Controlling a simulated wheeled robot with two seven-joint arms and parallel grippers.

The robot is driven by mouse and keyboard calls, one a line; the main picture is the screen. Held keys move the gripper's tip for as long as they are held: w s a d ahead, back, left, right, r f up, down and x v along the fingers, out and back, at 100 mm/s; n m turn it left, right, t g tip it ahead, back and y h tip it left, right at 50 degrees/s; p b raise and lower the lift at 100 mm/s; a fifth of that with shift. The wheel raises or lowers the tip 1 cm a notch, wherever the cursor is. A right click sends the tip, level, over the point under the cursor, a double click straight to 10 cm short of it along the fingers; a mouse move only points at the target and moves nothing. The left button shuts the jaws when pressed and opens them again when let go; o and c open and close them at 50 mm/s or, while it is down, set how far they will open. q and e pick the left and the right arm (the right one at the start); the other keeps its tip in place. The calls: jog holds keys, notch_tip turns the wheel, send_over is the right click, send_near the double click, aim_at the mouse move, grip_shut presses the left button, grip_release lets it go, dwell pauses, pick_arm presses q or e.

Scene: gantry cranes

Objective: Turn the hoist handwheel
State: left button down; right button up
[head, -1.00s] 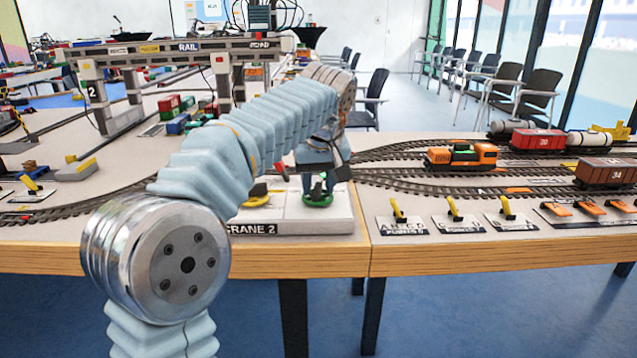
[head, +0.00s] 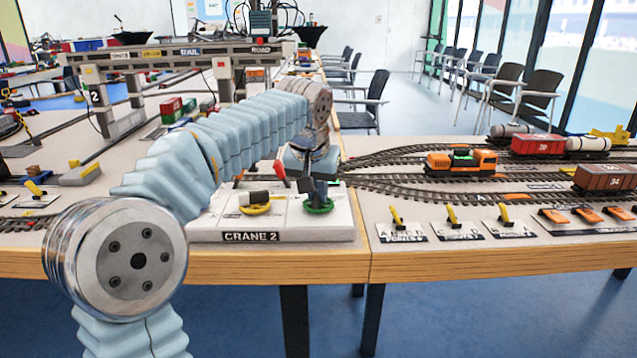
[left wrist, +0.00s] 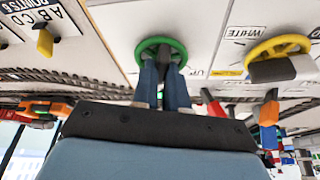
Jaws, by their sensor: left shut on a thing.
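A green handwheel (head: 319,208) lies on the right part of the white CRANE 2 panel (head: 215,225). In the left wrist view the green handwheel (left wrist: 160,44) is at top centre, with a small "UP" mark beside it. My left gripper (head: 318,190) points down onto it. In the left wrist view the two fingers (left wrist: 163,82) are close together and shut at the wheel, hiding its middle. A yellow handwheel (head: 255,206) with a dark grip is on the same panel to the left; it also shows in the left wrist view (left wrist: 277,52). My right gripper is not in view.
A red-handled lever (head: 281,172) stands close behind the wheels. The gantry crane (head: 190,52) spans the table behind. To the right are yellow point levers (head: 453,216), tracks and an orange locomotive (head: 462,161). My left arm crosses over the panel's left side.

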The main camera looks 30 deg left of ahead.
pick_arm(q)
jog(key=c, duration=1.2)
grip_release()
jog(key=shift+o, duration=0.2)
jog(key=p+v, duration=0.2)
jog(key=v, duration=1.1)
jog(key=shift+s+r, duration=0.2)
jog(key=shift+r, duration=0.1)
